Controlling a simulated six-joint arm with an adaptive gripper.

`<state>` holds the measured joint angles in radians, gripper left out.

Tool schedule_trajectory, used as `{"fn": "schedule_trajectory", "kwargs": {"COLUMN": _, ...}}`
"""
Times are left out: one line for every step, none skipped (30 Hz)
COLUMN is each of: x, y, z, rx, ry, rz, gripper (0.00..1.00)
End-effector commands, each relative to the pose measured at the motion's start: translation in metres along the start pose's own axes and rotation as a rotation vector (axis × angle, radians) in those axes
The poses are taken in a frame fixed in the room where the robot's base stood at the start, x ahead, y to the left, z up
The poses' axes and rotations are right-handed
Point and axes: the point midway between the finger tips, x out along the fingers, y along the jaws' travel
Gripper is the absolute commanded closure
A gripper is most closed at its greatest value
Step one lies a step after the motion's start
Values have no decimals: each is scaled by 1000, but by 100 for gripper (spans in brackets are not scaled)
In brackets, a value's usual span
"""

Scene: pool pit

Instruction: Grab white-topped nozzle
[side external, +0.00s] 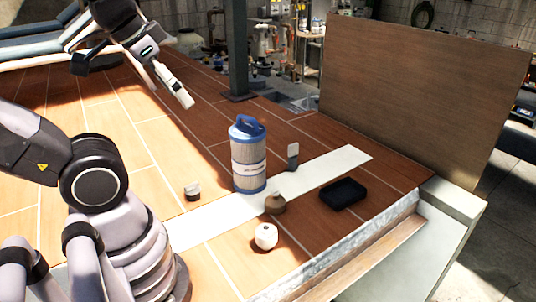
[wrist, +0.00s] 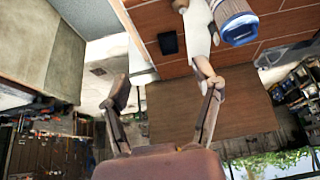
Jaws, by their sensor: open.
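In the side external view, a small white rounded piece (side external: 266,236) with a dark spot on its side sits on the wooden deck near the front. A small piece with a pale top and dark lower part (side external: 193,190) stands left of the filter. A brown knob-like piece (side external: 275,203) stands by the white strip. I cannot tell for sure which is the white-topped nozzle. My gripper (side external: 172,95) is open and empty, high above the deck at upper left, away from these pieces. In the wrist view, its spread fingers (wrist: 166,90) have nothing clearly between them.
A blue-topped filter cartridge (side external: 249,172) stands mid-deck; it also shows in the wrist view (wrist: 235,25). A grey upright piece (side external: 293,156) and a black tray (side external: 343,193) are to its right. A brown panel (side external: 425,95) and dark post (side external: 236,50) stand behind.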

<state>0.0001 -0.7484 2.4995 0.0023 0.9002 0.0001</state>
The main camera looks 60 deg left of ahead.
Motion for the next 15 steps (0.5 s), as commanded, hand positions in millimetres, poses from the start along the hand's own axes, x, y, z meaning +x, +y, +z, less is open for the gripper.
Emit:
{"fn": "schedule_trajectory", "kwargs": {"x": 1, "y": -1, "z": -2, "rx": 9, "ry": -10, "rz": -8, "gripper": 35}}
{"fn": "schedule_trajectory", "kwargs": {"x": 3, "y": -3, "z": -3, "rx": 19, "ry": -21, "rz": -16, "gripper": 35}}
{"fn": "schedule_trajectory", "kwargs": {"x": 5, "y": -6, "z": -6, "rx": 38, "ry": -42, "rz": -33, "gripper": 35}}
{"fn": "schedule_trajectory", "kwargs": {"x": 8, "y": -10, "z": -9, "rx": 59, "ry": -64, "rz": -51, "gripper": 35}}
{"fn": "schedule_trajectory", "kwargs": {"x": 12, "y": -14, "z": -13, "rx": 85, "ry": -91, "rz": -72, "gripper": 35}}
{"fn": "schedule_trajectory", "kwargs": {"x": 18, "y": -20, "z": -20, "rx": 126, "ry": -132, "rz": -106, "gripper": 35}}
{"fn": "schedule_trajectory", "kwargs": {"x": 23, "y": -26, "z": -25, "rx": 164, "ry": -168, "rz": -135, "gripper": 35}}
{"fn": "schedule_trajectory", "kwargs": {"x": 29, "y": -32, "z": -31, "rx": 205, "ry": -205, "rz": -165, "gripper": 35}}
{"fn": "schedule_trajectory", "kwargs": {"x": 38, "y": -40, "z": -40, "rx": 265, "ry": -256, "rz": -207, "gripper": 35}}
{"fn": "schedule_trajectory", "kwargs": {"x": 46, "y": -47, "z": -47, "rx": 314, "ry": -296, "rz": -239, "gripper": 35}}
{"fn": "schedule_trajectory", "kwargs": {"x": 53, "y": -53, "z": -54, "rx": 363, "ry": -335, "rz": -269, "gripper": 35}}
{"fn": "schedule_trajectory", "kwargs": {"x": 64, "y": -61, "z": -64, "rx": 429, "ry": -385, "rz": -308, "gripper": 35}}
{"fn": "schedule_trajectory", "kwargs": {"x": 72, "y": -66, "z": -71, "rx": 480, "ry": -422, "rz": -336, "gripper": 35}}
{"fn": "schedule_trajectory", "kwargs": {"x": 81, "y": -72, "z": -78, "rx": 531, "ry": -457, "rz": -364, "gripper": 35}}
{"fn": "schedule_trajectory", "kwargs": {"x": 94, "y": -78, "z": -88, "rx": 602, "ry": -504, "rz": -400, "gripper": 35}}
